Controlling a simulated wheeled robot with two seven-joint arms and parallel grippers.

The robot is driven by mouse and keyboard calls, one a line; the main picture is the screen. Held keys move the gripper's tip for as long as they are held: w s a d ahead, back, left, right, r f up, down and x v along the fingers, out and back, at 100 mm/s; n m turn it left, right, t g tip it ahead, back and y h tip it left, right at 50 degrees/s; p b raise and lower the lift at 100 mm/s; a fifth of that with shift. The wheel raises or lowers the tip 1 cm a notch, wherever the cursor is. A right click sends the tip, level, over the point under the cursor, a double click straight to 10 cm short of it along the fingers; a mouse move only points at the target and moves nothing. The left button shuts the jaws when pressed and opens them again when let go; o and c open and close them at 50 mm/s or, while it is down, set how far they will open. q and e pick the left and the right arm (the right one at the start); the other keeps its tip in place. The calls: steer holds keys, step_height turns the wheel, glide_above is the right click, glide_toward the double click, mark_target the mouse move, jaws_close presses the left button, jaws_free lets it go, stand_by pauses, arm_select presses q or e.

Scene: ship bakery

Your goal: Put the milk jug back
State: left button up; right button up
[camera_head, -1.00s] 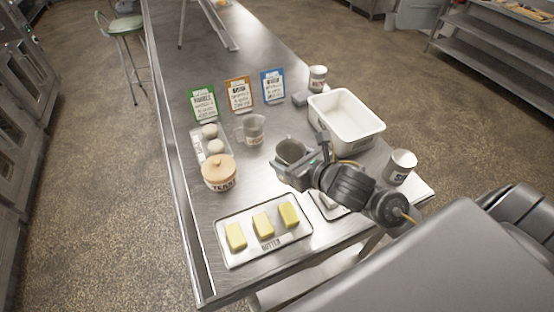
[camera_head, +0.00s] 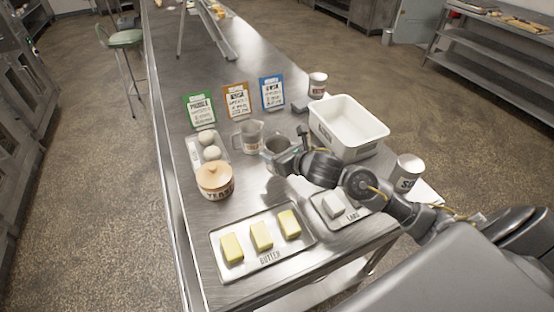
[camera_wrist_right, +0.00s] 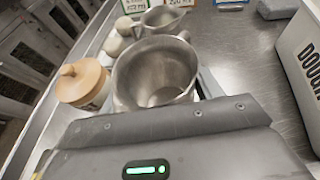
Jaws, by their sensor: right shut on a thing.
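A steel jug (camera_head: 276,144) is in my right gripper (camera_head: 285,158), which is shut on it from the near right side. It looks upright; I cannot tell whether its base touches the table. I cannot read which one is marked milk. My left gripper is not in view.
Three recipe cards (camera_head: 237,101) stand behind. A white dough tub (camera_head: 348,146) is right. A butter tray (camera_head: 294,251) and a lard tray (camera_head: 350,218) lie nearer. A white canister (camera_head: 407,172) stands right.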

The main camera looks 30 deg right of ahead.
steer(key=shift+w+d+f, duration=0.1)
steer(key=shift+w+f, duration=0.2)
steer(key=shift+f, duration=0.05)
steer(key=f, duration=0.1)
steer(key=f+p, duration=0.1)
steer(key=f, duration=0.1)
steer(key=shift+w+p, duration=0.2)
steer(key=shift+p, duration=0.1)
steer(key=shift+f, duration=0.2)
steer(key=shift+f, duration=0.1)
steer(key=shift+f, duration=0.15)
steer(key=o, duration=1.2)
